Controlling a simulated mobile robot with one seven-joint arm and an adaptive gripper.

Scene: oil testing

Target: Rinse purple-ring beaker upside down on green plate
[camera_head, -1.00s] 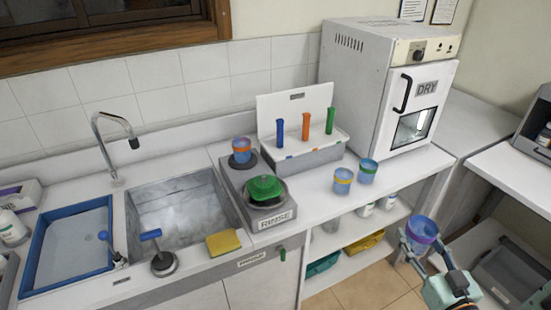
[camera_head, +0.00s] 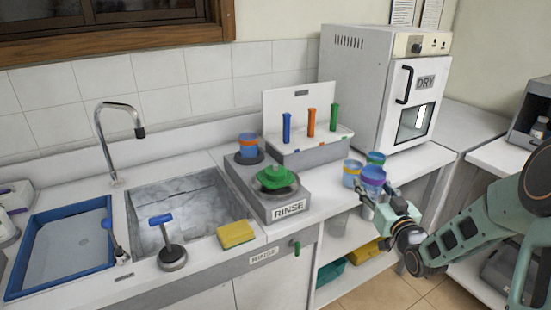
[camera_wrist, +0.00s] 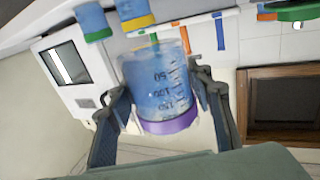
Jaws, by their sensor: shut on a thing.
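The purple-ring beaker (camera_head: 372,183), a translucent blue cup with a purple band, is held by my gripper (camera_head: 377,195), which is shut on it. In the wrist view the beaker (camera_wrist: 160,90) sits between the two fingers, its purple band toward my palm and its scale markings upside down in the picture. In the head view it is just in front of the counter edge, near two other beakers. The green plate (camera_head: 274,178) lies on the grey RINSE station (camera_head: 287,210), left of my gripper, with nothing standing on it.
An orange-ring beaker (camera_head: 248,145) stands on the station's rear pad. A yellow-ring beaker (camera_head: 352,172) and a green-ring beaker (camera_head: 376,158) stand on the counter. A rack with coloured brushes (camera_head: 310,150) and the DRY oven (camera_head: 385,85) stand behind. The sink (camera_head: 185,210) and a sponge (camera_head: 235,234) are left.

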